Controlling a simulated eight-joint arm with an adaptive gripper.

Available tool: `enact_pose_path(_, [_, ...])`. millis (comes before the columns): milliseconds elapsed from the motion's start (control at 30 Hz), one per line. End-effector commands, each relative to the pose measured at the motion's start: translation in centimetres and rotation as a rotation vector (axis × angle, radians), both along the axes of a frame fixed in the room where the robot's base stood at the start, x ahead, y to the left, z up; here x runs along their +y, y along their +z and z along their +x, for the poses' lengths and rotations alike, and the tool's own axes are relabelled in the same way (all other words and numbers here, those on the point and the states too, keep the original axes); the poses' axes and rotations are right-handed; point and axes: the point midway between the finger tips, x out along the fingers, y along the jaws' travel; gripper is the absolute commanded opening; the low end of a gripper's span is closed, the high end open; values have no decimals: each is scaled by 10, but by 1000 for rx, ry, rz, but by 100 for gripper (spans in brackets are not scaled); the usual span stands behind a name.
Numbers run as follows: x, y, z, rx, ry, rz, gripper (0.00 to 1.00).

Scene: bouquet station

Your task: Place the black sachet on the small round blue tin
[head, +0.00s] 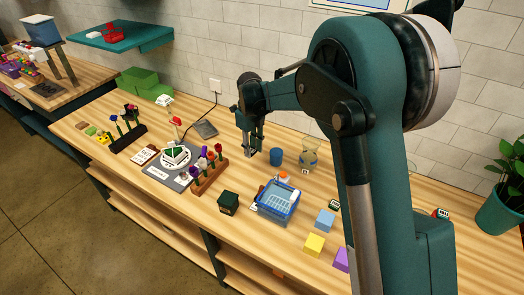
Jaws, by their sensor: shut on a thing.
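My gripper (249,153) points down over the middle of the table, left of the small round blue tin (277,157). It is shut on a small dark thing, which I take to be the black sachet. The fingers hide most of it, and its shape is too small to make out. The blue tin stands upright on the wood, apart from the gripper. Its top looks clear.
A glass jar (309,155) stands right of the tin. A blue basket (278,202) and a dark box (228,203) are nearer the front. A wooden flower rack (210,178) lies left of the gripper, and a grey device (205,130) behind left.

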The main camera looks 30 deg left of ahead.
Motion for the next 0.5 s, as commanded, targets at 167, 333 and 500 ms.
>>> enact_pose_path(167, [-17, 17, 24, 0, 21, 0, 21])
enact_pose_path(333, [-40, 39, 54, -1, 55, 0, 21])
enact_pose_path(500, [-63, 59, 81, -1, 89, 0, 21])
